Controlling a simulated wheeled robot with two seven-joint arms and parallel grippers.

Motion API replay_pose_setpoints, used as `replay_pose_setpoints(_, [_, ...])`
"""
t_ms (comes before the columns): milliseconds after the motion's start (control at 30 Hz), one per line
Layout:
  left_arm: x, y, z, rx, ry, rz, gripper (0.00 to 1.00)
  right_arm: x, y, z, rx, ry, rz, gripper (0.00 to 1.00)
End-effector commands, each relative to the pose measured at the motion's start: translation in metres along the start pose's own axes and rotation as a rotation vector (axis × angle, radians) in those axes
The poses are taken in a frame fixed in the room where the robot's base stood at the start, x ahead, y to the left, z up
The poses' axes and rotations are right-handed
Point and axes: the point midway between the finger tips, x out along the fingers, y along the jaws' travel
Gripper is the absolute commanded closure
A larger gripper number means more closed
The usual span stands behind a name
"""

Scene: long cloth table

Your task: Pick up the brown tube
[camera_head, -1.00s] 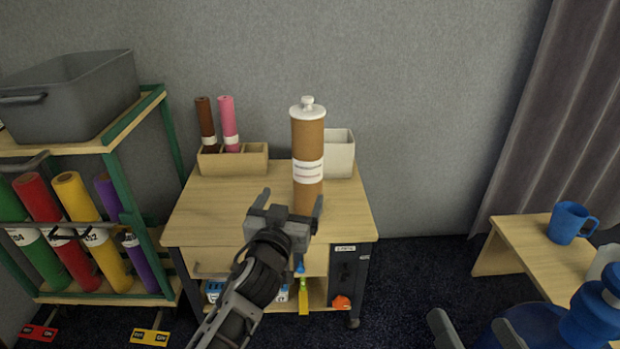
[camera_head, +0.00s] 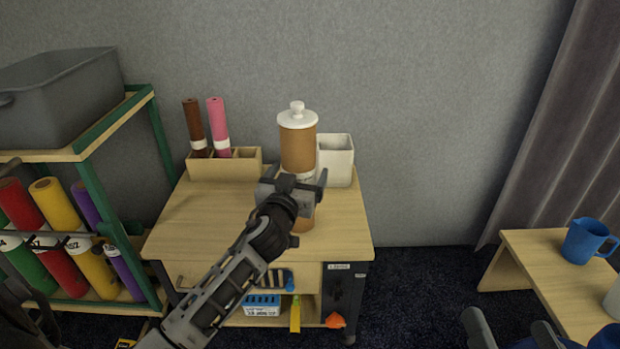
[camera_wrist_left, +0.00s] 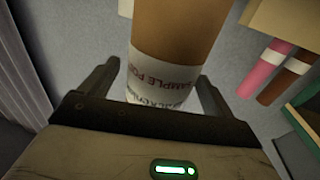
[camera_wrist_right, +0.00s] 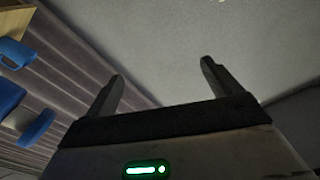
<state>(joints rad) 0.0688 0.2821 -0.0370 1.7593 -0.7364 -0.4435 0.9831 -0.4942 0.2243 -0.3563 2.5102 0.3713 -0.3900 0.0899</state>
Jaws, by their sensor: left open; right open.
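A tall brown tube (camera_head: 298,150) with a white lid and a white label stands upright on the small wooden cabinet (camera_head: 200,215). My left gripper (camera_head: 292,182) is in front of it at label height and hides part of the label and lower body. In the left wrist view the tube (camera_wrist_left: 175,35) lies between the two open fingers (camera_wrist_left: 155,88), with the printed label at finger level. Whether a finger touches it, I cannot tell. My right gripper (camera_head: 510,330) is at the bottom right; in the right wrist view it is open and empty (camera_wrist_right: 162,85).
A tan divided holder (camera_head: 225,166) with a dark brown roll (camera_head: 194,125) and a pink roll (camera_head: 218,125) stands left of the tube. A white square container (camera_head: 337,160) is close behind its right side. A rack (camera_head: 95,225) with coloured rolls stands left; a bench (camera_head: 545,265) with a blue mug (camera_head: 588,240) stands right.

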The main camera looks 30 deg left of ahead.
Motion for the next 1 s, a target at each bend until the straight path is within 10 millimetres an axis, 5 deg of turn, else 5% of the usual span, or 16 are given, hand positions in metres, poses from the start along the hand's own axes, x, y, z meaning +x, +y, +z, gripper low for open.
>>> replay_pose_setpoints(267, [0.003,-0.004,0.000,0.000,0.000,-0.004,0.11,0.001,-0.001,-0.002,-0.010,0.008,-0.005,0.10])
replay_pose_setpoints(467, [0.003,-0.004,0.000,0.000,0.000,-0.004,0.64,0.001,-0.001,-0.002,-0.008,0.008,-0.006,0.10])
replay_pose_setpoints(933, [0.003,-0.004,-0.010,-0.001,0.004,-0.004,0.63,0.000,-0.004,-0.002,0.019,-0.017,-0.008,0.10])
replay_pose_setpoints(1000, [0.003,-0.004,-0.015,0.000,0.004,-0.004,0.63,-0.005,-0.003,0.010,0.073,-0.071,0.015,0.10])
